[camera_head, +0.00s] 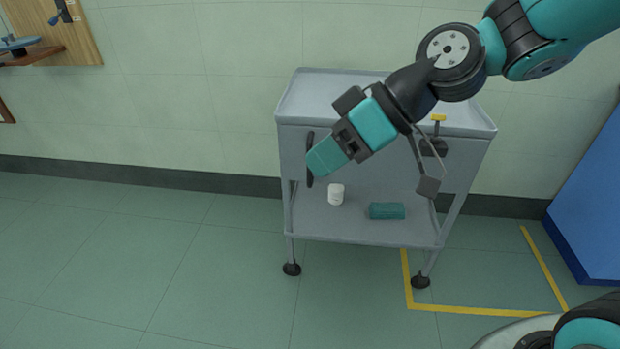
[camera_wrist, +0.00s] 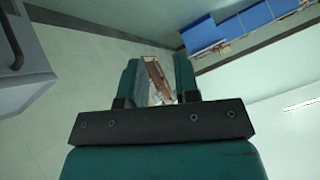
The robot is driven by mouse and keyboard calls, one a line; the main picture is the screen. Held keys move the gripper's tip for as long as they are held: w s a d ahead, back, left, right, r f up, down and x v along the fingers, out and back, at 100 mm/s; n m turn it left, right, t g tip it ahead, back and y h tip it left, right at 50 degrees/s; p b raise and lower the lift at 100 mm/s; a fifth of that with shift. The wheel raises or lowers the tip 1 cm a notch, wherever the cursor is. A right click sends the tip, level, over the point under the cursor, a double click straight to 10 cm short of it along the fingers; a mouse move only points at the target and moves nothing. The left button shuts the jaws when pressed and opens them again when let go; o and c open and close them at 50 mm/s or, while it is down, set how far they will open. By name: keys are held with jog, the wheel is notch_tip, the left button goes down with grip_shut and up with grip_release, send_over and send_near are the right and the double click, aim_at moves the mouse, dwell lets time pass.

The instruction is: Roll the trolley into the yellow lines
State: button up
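The grey two-shelf trolley (camera_head: 390,232) stands against the wall. Its right front wheel (camera_head: 420,282) is just inside the left yellow line, and its left front wheel (camera_head: 291,268) is outside, to the left. The yellow lines (camera_head: 480,309) mark a floor area at the right. A dark upright handle (camera_head: 310,165) is on the trolley's left side. My gripper (camera_head: 318,160) overlaps the handle in the head view. In the wrist view my gripper (camera_wrist: 158,78) has parted fingers with nothing held between them, and the handle (camera_wrist: 12,42) lies off to the left, outside them.
A white cup-like item (camera_head: 336,194) and a teal roll (camera_head: 387,211) lie on the lower shelf. A yellow-topped dark fitting (camera_head: 438,130) is at the trolley's right. A blue cabinet (camera_head: 595,210) stands right of the lines. The floor at left is clear.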

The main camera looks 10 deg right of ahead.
aim_at(304, 152)
jog(key=w+d+f+t+y+b, duration=0.3)
jog(key=w+f+t+b, duration=0.1)
jog(key=w+f+b, duration=0.75)
jog(key=w+d+f+m+t+h+b, duration=0.1)
jog(key=w+d+f+m+t+b, duration=0.2)
jog(key=w+d+f+t+b, duration=0.65)
jog(key=shift+g, duration=0.65)
jog(key=f+p+x, duration=0.1)
jog(key=x, duration=0.4)
jog(key=d+f+p+x, duration=0.1)
jog(key=x, duration=0.5)
jog(key=w+f+p+x, duration=0.1)
jog(key=p+x, duration=0.1)
jog(key=x, duration=0.4)
jog(key=shift+w+d+f, duration=0.15)
jog(key=shift+f, duration=0.1)
jog(key=shift+c, duration=0.3)
grip_shut()
